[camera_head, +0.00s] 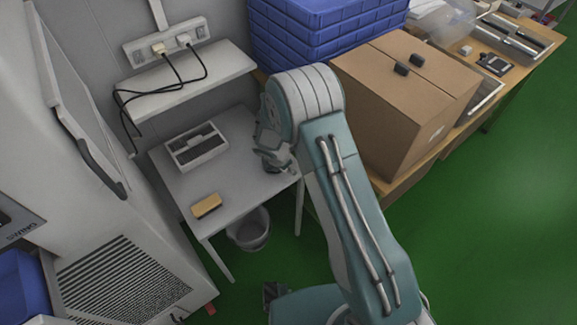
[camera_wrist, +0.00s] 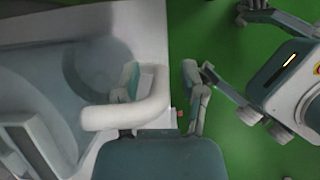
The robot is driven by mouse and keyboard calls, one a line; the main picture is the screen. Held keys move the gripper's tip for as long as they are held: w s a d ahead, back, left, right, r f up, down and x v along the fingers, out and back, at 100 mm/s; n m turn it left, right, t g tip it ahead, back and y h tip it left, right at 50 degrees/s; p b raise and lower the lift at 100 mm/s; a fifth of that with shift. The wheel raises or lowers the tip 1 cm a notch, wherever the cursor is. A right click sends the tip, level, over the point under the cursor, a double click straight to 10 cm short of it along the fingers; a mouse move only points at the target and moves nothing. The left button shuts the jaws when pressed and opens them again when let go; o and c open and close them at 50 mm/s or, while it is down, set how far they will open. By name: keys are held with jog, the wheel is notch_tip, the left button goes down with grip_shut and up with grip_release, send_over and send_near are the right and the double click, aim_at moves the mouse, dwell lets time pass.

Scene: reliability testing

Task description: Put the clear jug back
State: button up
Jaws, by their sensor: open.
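In the wrist view, the clear jug (camera_wrist: 55,100) appears as a large see-through, bluish shape on the left, with a round part showing in it. A thick pale loop that looks like its handle (camera_wrist: 125,113) reaches in beside the left finger, partly covering it. My gripper (camera_wrist: 162,75) is open, its right finger standing apart over the green floor. Whether the fingers touch the handle I cannot tell. In the head view my gripper (camera_head: 277,160) is low at the right edge of the small grey table (camera_head: 235,165); the jug cannot be made out clearly there.
A pale slotted tray (camera_head: 196,148) and a yellow-brown block (camera_head: 206,206) lie on the table. A shelf (camera_head: 190,85) with hanging cables is above. A bin (camera_head: 248,232) stands below. Blue crates (camera_head: 300,40) and a cardboard box (camera_head: 385,110) stand right. A white machine (camera_head: 120,210) is left.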

jog(key=v, duration=1.2)
jog(key=s+d+r+m, duration=0.3)
jog(key=r+m, duration=0.1)
jog(key=r, duration=0.2)
jog(key=s+d+r+m+y, duration=0.1)
jog(key=s+d+r+m, duration=0.2)
jog(key=r, duration=0.4)
jog(key=s+d+r+m, duration=0.2)
jog(key=d+r+m, duration=0.2)
jog(key=r, duration=0.2)
jog(key=s+d+r+m+t+y, duration=0.1)
jog(key=s+r+m, duration=0.3)
jog(key=s, duration=0.5)
jog(key=s+d+r+m+t+y, duration=0.1)
jog(key=s+d+r+m, duration=0.3)
jog(key=s+m, duration=0.5)
jog(key=shift+s+d+r+m+t+y, duration=0.15)
jog(key=shift+d+r+m+t+y, duration=0.2)
jog(key=shift+r, duration=0.3)
jog(key=shift+a, duration=0.1)
